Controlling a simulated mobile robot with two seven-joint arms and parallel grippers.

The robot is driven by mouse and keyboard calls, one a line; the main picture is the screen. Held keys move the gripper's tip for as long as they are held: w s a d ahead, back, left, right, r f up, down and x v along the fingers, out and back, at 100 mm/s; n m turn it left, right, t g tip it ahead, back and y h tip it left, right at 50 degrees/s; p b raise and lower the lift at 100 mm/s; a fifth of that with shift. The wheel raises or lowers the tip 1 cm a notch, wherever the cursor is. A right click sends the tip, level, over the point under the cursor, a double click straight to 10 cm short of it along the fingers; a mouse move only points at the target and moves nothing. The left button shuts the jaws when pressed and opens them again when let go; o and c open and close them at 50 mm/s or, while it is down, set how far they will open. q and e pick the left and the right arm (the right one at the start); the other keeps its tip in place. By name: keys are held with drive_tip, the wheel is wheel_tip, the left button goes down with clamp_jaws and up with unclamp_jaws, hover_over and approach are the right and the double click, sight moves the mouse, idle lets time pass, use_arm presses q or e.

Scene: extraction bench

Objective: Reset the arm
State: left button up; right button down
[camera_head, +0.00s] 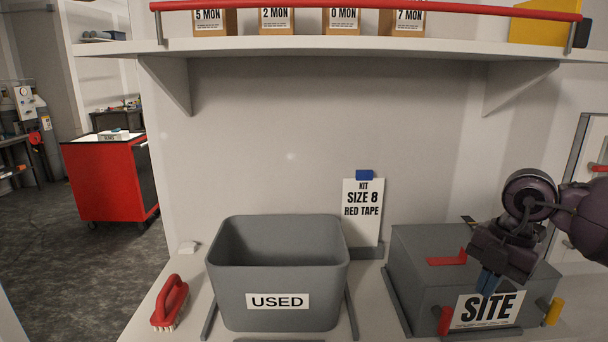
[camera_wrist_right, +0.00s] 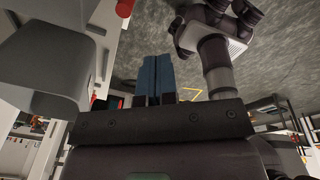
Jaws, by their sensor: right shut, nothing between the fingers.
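My right arm comes in from the right in the head view. My left gripper is not in view.
A grey USED bin (camera_head: 278,290) stands left of the box, with a red brush (camera_head: 170,302) beside it. A kit card (camera_head: 362,212) stands behind. A shelf (camera_head: 340,46) with a red rail and several cartons runs above. A red cabinet (camera_head: 105,180) stands far left.

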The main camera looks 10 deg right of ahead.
drive_tip(key=a+r+m+t+y, duration=0.1)
drive_tip(key=a+m+t+y, duration=0.2)
drive_tip(key=a+t+y, duration=1.1)
drive_tip(key=s+d+f+m+h, duration=0.1)
drive_tip(key=d+f+m+h, duration=0.2)
drive_tip(key=f+m+h, duration=0.5)
drive_tip(key=s+d+f+m+h, duration=0.2)
drive_tip(key=d+f+m+h, duration=0.25)
drive_tip(key=m+h, duration=0.6)
drive_tip(key=s+a+f+m+g+y, duration=0.2)
drive_tip(key=s+f+g, duration=0.95)
drive_tip(key=s, duration=0.55)
drive_tip(key=w+f+t, duration=0.7)
drive_tip(key=f+t, duration=0.2)
drive_tip(key=f, duration=0.2)
drive_tip(key=shift+f+n, duration=0.2)
drive_tip(key=shift+n, duration=0.15)
